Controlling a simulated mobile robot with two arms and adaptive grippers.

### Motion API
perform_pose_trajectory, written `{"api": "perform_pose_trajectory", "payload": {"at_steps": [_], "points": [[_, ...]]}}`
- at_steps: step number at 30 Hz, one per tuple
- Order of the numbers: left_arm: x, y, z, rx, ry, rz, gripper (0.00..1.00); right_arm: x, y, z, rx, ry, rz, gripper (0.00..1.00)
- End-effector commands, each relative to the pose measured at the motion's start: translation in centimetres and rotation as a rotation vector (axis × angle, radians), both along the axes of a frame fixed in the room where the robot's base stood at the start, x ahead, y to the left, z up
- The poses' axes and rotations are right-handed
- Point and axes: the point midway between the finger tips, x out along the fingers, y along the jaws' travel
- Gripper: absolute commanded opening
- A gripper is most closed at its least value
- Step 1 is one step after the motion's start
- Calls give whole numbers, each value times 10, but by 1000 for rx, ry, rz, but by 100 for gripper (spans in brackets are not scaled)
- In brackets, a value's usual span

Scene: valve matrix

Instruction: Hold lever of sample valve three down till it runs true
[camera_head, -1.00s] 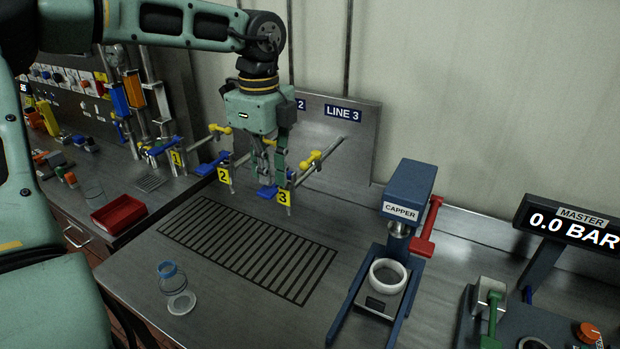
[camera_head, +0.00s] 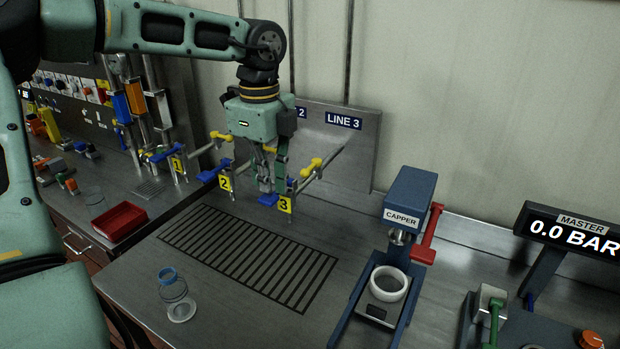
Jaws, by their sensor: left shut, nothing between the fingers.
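Sample valve three, with its yellow tag "3" (camera_head: 284,204), stands under the LINE 3 plate (camera_head: 343,120) at the back of the bench. Its blue lever (camera_head: 268,199) is just left of the tag. My left gripper (camera_head: 266,190) points down at this lever, fingers shut with nothing between them. Its fingertips are at or very near the lever; I cannot tell whether they touch. A yellow handle (camera_head: 311,167) sits on the pipe behind valve three. I see no flow from the outlet. My right gripper is not in view.
Valve two (camera_head: 225,183) and valve one (camera_head: 178,165) stand to the left. A slotted drain grate (camera_head: 250,258) lies in front. A blue-rimmed glass bottle (camera_head: 172,285), a red tray (camera_head: 118,221) and the blue capper (camera_head: 408,196) surround it. The master display (camera_head: 575,232) reads 0.0 BAR.

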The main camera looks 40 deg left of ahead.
Motion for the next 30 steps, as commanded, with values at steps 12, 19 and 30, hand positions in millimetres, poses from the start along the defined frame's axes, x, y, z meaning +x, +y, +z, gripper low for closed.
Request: {"api": "perform_pose_trajectory", "payload": {"at_steps": [12, 19, 30], "points": [[0, 0, 0, 0, 0, 0, 0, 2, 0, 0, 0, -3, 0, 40], [0, 0, -5, 0, 0, 0, 0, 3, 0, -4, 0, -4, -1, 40], [0, 0, -24, 0, 0, 0, 0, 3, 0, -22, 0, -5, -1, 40]]}}
